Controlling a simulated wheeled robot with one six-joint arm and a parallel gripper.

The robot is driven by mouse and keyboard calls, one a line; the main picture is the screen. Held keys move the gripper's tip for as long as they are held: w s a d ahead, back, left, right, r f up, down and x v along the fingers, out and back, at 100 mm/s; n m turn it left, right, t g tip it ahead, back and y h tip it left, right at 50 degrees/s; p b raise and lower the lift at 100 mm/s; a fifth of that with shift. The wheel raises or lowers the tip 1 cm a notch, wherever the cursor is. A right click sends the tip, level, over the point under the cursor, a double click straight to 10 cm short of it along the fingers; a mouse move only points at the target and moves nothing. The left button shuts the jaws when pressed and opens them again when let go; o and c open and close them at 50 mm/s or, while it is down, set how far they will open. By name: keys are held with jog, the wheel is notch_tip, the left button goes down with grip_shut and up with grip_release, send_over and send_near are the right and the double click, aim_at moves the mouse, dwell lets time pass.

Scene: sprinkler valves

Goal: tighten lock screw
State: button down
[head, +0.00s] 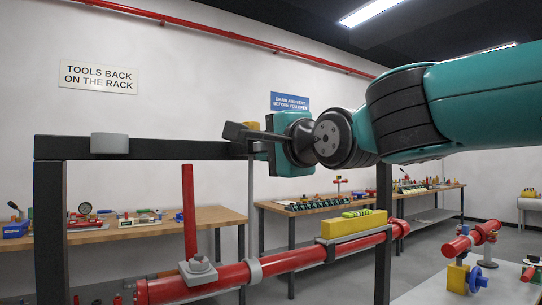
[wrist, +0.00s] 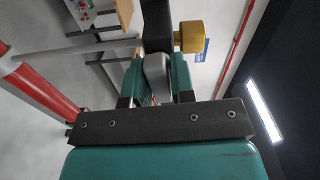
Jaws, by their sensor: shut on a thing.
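My gripper (head: 263,150) is at the right part of a black crossbar (head: 170,149). In the wrist view its teal fingers (wrist: 157,84) are shut on a grey piece (wrist: 156,68) at the dark bar. A yellow, brass-like knob (wrist: 188,37) stands out beside that bar, just past the right finger. The knob's edge also shows above the gripper in the head view (head: 251,126). It looks like the lock screw, but I cannot tell for certain. Its threads are hidden. A thin grey rod (head: 251,195) hangs below the gripper.
A grey block (head: 110,143) sits on the crossbar's left. Below run a red pipe (head: 290,262) with grey clamps and an upright red pipe (head: 189,210). A yellow level (head: 353,225) lies on the pipe. Workbenches (head: 150,225) line the wall. A black post (head: 383,235) stands right.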

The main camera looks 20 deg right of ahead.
jog(key=shift+f+b, duration=0.1)
jog(key=shift+b, duration=0.2)
jog(key=shift+m, duration=0.4)
jog(key=shift+m+b, duration=0.3)
jog(key=shift+b, duration=0.15)
jog(key=c, duration=0.9)
grip_release()
jog(key=shift+s, duration=0.1)
